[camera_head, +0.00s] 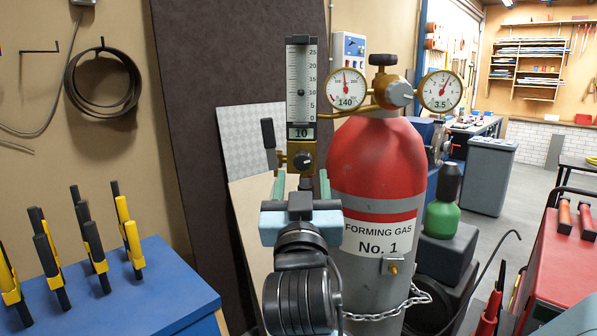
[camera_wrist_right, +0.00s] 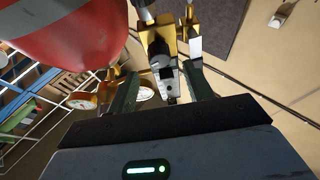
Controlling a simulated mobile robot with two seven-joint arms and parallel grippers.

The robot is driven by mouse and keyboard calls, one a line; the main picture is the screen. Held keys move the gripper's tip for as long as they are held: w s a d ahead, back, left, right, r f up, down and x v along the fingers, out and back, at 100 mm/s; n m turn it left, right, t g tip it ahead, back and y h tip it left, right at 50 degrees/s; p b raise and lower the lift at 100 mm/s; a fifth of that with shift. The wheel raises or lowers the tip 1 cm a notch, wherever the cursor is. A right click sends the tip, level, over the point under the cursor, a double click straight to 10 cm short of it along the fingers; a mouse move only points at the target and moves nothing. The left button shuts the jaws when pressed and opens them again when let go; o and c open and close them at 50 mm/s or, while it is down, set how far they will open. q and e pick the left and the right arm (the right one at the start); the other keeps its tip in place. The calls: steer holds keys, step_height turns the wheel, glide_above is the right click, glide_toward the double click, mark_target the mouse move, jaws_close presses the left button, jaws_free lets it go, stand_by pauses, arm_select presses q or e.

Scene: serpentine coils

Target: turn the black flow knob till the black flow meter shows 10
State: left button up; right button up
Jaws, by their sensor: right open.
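The black flow meter (camera_head: 301,85) stands upright left of the red gas cylinder; its small display reads 10 and its dark float sits level with the 10 mark. Below it is a brass valve block with a round flow knob (camera_head: 303,161); in the right wrist view the knob looks black (camera_wrist_right: 160,62). My right gripper (camera_head: 302,180) is in front of and slightly below the knob. Its two greenish fingers are open, one on each side, with visible gaps to the knob in the wrist view (camera_wrist_right: 163,78). My left gripper is not in view.
The gas cylinder (camera_head: 376,165), labelled "FORMING GAS No. 1", is close on the right, with two gauges (camera_head: 346,89) reading 140 and 3.5 (camera_head: 440,91). A black-handled upright part (camera_head: 268,133) stands just left of the valve block. A blue rack (camera_head: 130,290) holds yellow-black tools at left.

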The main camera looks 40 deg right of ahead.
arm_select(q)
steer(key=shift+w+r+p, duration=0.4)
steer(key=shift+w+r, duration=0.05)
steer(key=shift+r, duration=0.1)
arm_select(e)
steer(key=v, duration=0.3)
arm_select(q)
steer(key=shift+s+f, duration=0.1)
arm_select(e)
steer(key=shift+f, duration=0.1)
